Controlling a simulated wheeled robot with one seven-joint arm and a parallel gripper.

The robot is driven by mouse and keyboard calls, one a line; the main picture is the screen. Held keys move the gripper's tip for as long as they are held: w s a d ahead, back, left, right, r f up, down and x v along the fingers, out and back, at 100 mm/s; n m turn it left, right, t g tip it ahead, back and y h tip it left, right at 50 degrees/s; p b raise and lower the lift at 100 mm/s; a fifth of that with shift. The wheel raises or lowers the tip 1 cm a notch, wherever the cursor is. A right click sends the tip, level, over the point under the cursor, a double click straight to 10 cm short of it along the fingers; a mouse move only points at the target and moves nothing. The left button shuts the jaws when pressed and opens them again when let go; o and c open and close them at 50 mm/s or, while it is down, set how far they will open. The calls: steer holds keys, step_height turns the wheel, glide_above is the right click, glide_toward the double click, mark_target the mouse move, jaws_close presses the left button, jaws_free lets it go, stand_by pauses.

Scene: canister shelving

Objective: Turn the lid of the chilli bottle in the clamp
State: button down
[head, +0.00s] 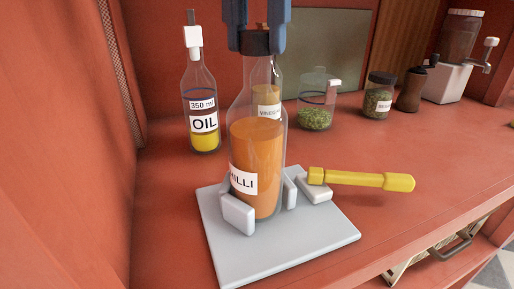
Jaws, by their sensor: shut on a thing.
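The chilli bottle (257,165) is clear, filled with orange contents, and stands upright between the grey jaws of the clamp (238,213). The clamp has a pale grey base plate (280,255) and a yellow handle (362,179) pointing right. The dark lid (256,42) is on top of the bottle. My gripper (256,36) comes from above with its blue fingers on both sides of the lid, shut on it. The upper part of the gripper is cut off by the top edge of the picture.
An oil bottle (203,112) stands behind left. A vinegar bottle (266,95) is partly hidden behind the chilli bottle. A jar of green contents (315,112), a dark-lidded jar (378,97), a brown mill (412,88) and a grinder (447,78) stand behind right. The red counter (420,150) is clear at right.

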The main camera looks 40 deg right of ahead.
steer(key=n, duration=0.7)
steer(key=shift+f, duration=0.1)
steer(key=n, duration=0.5)
steer(key=shift+n, duration=0.4)
steer(key=c, duration=0.7)
jaws_free()
